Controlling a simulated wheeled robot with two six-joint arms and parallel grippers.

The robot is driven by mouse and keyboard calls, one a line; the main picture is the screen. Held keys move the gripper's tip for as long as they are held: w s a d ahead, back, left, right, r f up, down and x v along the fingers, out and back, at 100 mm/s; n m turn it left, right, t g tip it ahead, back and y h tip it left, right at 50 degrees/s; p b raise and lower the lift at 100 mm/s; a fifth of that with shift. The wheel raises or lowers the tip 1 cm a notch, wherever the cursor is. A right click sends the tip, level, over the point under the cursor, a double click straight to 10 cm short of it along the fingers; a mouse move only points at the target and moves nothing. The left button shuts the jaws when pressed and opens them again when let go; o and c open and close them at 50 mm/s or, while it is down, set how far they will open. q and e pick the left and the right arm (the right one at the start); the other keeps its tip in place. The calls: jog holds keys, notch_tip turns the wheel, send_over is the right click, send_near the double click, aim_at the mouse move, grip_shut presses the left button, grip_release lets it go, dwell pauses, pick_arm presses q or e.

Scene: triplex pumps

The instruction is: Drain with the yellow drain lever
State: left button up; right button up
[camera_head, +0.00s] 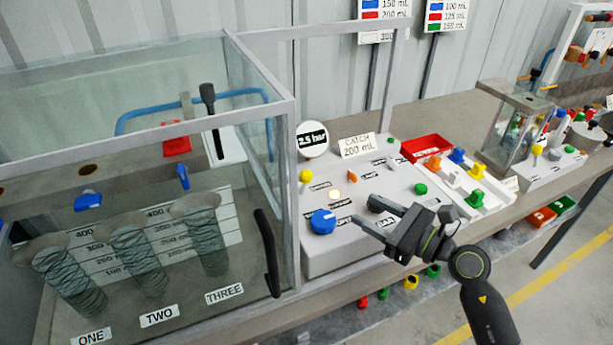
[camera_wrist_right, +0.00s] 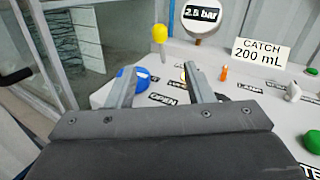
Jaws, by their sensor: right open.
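A yellow ball-topped lever (camera_head: 305,176) stands upright at the left back of the grey control panel (camera_head: 330,262); it also shows in the right wrist view (camera_wrist_right: 159,33). Its label is too small to read. My right gripper (camera_head: 362,209) is open and empty above the panel's front right, apart from the yellow lever. In the right wrist view its two fingers (camera_wrist_right: 161,86) are spread, with the blue knob (camera_wrist_right: 130,78) partly hidden behind the left finger. The blue knob (camera_head: 322,221) sits at the panel's front left. My left gripper is not in view.
A glass tank (camera_head: 290,190) with three ribbed cylinders stands just left of the panel. A 2.5 bar gauge (camera_head: 312,139) and a "CATCH 200 mL" sign (camera_head: 357,146) stand at the panel's back. A white tray (camera_head: 490,203) with coloured valves lies to the right.

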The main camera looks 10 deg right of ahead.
aim_at(306, 177)
jog(key=p+x, duration=0.3)
jog(key=x, duration=1.4)
jog(key=shift+a, duration=0.15)
jog(key=shift+c, duration=0.5)
grip_shut()
